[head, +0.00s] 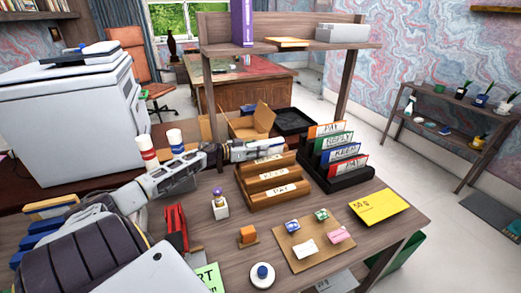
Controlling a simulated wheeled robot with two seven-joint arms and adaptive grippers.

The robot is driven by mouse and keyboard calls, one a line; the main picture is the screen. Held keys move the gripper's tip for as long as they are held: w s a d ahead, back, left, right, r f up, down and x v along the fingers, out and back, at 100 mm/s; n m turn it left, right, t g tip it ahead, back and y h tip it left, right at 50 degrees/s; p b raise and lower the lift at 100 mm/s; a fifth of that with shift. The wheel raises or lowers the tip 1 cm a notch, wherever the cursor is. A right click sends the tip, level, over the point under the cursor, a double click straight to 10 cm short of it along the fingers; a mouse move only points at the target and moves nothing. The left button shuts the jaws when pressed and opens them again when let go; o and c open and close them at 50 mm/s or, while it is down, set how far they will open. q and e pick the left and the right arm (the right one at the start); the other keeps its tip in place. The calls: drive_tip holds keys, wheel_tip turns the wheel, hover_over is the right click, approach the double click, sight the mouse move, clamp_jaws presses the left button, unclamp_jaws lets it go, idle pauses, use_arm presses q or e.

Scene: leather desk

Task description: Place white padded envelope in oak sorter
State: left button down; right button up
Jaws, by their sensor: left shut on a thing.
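The oak sorter (262,198) stands on the desk near the middle, with stepped wooden slots and white labels, the front one reading "PAY". My left arm reaches in from the left, and my left gripper (232,153) is above the rear left of the sorter. It is shut on a pale, narrow thing, which looks like the white padded envelope (262,149) seen nearly edge-on, over the sorter's back row. Whether the envelope touches the sorter cannot be told. The gripper's fingertips are partly hidden. My right gripper is not in view.
A black sorter (340,181) with coloured cards stands right of the oak one. A shelf (350,42) on posts rises behind. In front are a corkboard (297,259), a small white bottle holder (219,208), a red stapler-like object (176,225) and a yellow envelope (378,207).

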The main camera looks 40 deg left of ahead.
use_arm(q)
drive_tip(key=c, duration=1.2)
unclamp_jaws()
drive_tip(key=shift+c, duration=0.2)
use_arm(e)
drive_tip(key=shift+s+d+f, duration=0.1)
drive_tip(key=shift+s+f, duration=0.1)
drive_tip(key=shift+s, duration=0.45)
use_arm(q)
drive_tip(key=shift+s+a, duration=0.1)
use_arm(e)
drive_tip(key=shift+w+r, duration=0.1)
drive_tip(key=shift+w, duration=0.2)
use_arm(q)
drive_tip(key=shift+s+a+r, duration=0.1)
drive_tip(key=shift+s+a, duration=0.15)
drive_tip(key=shift+s, duration=0.25)
drive_tip(key=f+p+v, duration=0.1)
drive_tip(key=v, duration=0.5)
drive_tip(key=shift+r+p, duration=0.3)
drive_tip(key=shift+r, duration=0.2)
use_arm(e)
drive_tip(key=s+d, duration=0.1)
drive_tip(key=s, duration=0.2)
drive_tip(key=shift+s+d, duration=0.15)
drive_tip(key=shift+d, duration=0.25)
use_arm(q)
drive_tip(key=shift+s, duration=0.1)
